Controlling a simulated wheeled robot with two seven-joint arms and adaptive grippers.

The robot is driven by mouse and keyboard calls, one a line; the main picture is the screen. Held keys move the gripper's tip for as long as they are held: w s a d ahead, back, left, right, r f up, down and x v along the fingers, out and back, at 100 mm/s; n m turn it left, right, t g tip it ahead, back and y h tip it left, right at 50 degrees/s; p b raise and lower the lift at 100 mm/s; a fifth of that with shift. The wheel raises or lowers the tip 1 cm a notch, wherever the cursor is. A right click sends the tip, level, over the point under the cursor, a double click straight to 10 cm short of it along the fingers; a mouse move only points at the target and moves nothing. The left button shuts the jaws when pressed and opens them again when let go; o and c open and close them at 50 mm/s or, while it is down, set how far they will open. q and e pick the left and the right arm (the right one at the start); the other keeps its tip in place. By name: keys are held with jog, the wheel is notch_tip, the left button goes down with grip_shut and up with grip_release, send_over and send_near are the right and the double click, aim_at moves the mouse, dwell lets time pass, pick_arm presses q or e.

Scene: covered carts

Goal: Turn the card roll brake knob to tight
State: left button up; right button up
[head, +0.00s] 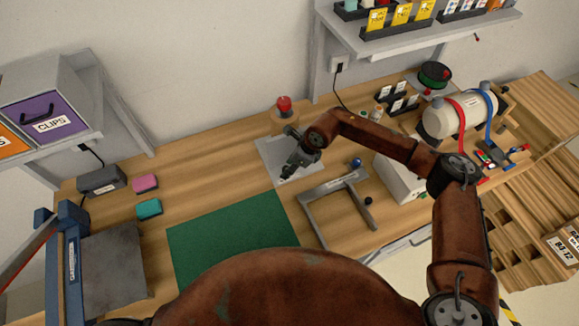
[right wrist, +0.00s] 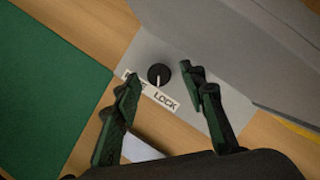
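A round black knob (right wrist: 158,74) sits on a grey plate (right wrist: 160,42) in the right wrist view. A white label (right wrist: 165,100) lies beside the knob; it reads LOCK at one end, and a finger partly covers the other word. A pale pointer mark runs from the knob down toward the label. My right gripper (head: 288,174) is open and empty, above the grey plate in the head view. In the wrist view its fingers reach to either side of the knob, without visible contact. The head view does not show the knob clearly. My left gripper is out of view.
A red-topped knob (head: 284,104) stands behind the plate. A grey frame (head: 312,213) lies to the right, and a green mat (head: 232,235) to the left. Bare wood lies left of the plate.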

grip_shut()
dwell(0.3)
jog(key=shift+m+t, duration=0.4)
jog(key=shift+m, duration=0.6)
grip_release()
jog(key=shift+s, duration=0.1)
jog(key=v, duration=1.2)
jog(key=shift+a, duration=0.2)
jog(key=shift+r, duration=0.1)
